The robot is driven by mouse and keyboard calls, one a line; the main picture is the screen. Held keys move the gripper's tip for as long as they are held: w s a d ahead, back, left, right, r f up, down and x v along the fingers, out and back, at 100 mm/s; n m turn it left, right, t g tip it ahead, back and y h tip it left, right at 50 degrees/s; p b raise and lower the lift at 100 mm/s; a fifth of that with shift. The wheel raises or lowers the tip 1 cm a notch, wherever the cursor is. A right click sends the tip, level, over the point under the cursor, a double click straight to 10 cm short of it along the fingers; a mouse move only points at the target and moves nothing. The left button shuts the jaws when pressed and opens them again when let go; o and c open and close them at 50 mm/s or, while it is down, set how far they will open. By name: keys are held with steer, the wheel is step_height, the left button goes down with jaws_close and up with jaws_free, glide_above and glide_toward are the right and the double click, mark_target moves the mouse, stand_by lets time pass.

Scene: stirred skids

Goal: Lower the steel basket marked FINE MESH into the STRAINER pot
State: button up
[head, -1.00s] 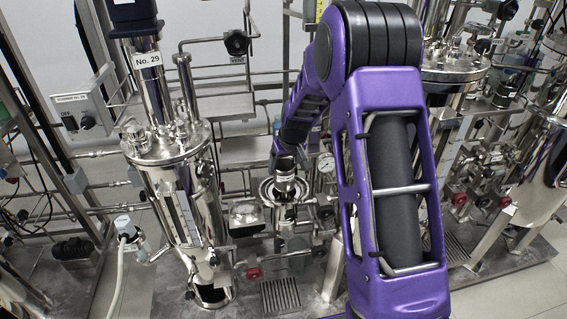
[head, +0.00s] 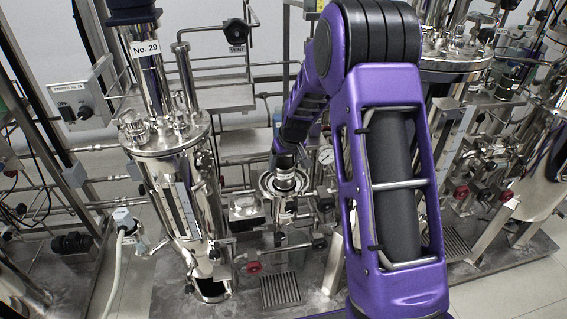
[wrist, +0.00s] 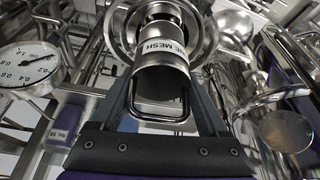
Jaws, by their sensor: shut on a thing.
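The steel basket (wrist: 162,55) has a grey label reading "…NE MESH", with its first letters out of sight round the curve. My gripper (wrist: 160,95) is shut on the basket's wire handle, with its dark fingers on either side. The basket's far end lies within the wide round steel rim of the pot (wrist: 114,38) in the wrist view; how deep it sits cannot be told. In the head view the basket (head: 284,179) shows below my wrist, over the ring-shaped pot rim (head: 264,185). No STRAINER marking is readable.
A pressure gauge (wrist: 26,68) is close on the left in the wrist view, with pipes and steel fittings (wrist: 285,125) on the right. A tall vessel marked No. 29 (head: 172,150) stands left of the pot. A floor grate (head: 281,290) lies in front.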

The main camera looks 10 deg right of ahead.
steer(key=shift+f+b, duration=0.45)
steer(key=shift+f, duration=0.25)
steer(key=shift+f, duration=0.2)
steer(key=shift+f, duration=1.4)
steer(key=o, duration=1.3)
steer(key=p+v, duration=0.2)
steer(key=v, duration=1.5)
steer(key=shift+r, duration=0.25)
steer(key=shift+s, duration=0.1)
